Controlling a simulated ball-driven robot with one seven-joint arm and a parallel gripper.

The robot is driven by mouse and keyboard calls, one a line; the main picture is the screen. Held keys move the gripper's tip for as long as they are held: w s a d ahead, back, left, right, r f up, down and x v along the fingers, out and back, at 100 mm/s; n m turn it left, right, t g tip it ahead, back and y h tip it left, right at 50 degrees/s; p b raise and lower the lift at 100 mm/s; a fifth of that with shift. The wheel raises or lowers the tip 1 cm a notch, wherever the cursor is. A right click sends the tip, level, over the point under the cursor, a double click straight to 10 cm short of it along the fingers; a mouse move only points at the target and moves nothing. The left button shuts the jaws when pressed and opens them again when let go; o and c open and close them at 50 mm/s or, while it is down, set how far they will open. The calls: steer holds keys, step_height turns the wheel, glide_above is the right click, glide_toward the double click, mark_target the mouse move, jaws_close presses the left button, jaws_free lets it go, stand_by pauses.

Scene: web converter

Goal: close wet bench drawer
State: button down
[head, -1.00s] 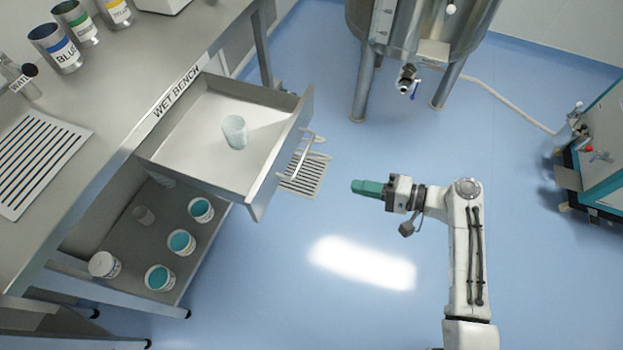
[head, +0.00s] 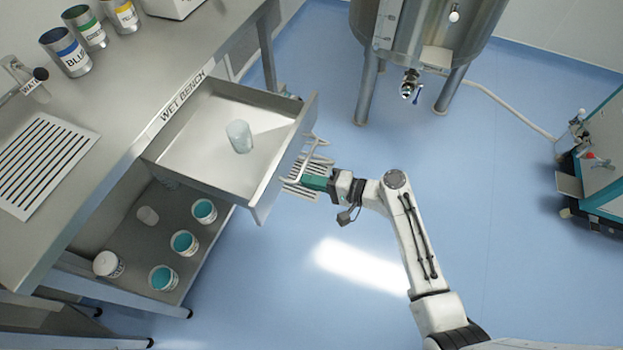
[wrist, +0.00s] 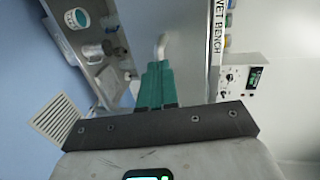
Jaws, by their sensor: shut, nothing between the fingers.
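The wet bench drawer (head: 207,150) is pulled out from under the bench top in the head view, with a translucent cup (head: 240,136) inside. Its front panel (head: 284,160) faces right and carries a pale bar handle (head: 297,160). My gripper (head: 306,183) has green fingers, shut and empty, with their tips close to the handle. Whether they touch it I cannot tell. In the wrist view the shut green fingers (wrist: 156,80) point toward the drawer front (wrist: 185,50), and part of the handle (wrist: 160,45) shows just beyond them.
The wet bench top (head: 110,85) holds several labelled cans and a slotted plate (head: 40,165). A lower shelf (head: 140,240) holds several tubs under the drawer. A steel tank (head: 420,30) stands at the back. A floor grate (head: 308,178) lies near the handle. Blue floor is open at right.

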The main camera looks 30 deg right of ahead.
mark_target(209, 154)
steer(key=shift+w+a, duration=0.1)
stand_by(0.3)
steer(key=r+b+x, duration=0.2)
steer(key=b+x, duration=0.2)
steer(key=x, duration=0.6)
steer(key=r+b+x, duration=0.2)
steer(key=b+x, duration=0.3)
steer(key=x, duration=0.5)
steer(key=w+r+b+x, duration=0.1)
steer(key=b+x, duration=0.3)
steer(key=x, duration=0.6)
steer(key=shift+w+a+r+b, duration=0.2)
steer(key=shift+a+r+b, duration=0.15)
steer(key=shift+a+r, duration=0.15)
steer(key=shift+w+a, duration=0.2)
steer(key=shift+w, duration=0.1)
steer(key=shift+w+r, duration=0.1)
steer(key=shift+r, duration=0.2)
steer(key=shift+a+r+b, duration=0.1)
steer(key=shift+r+b, duration=0.05)
steer(key=shift+b, duration=0.15)
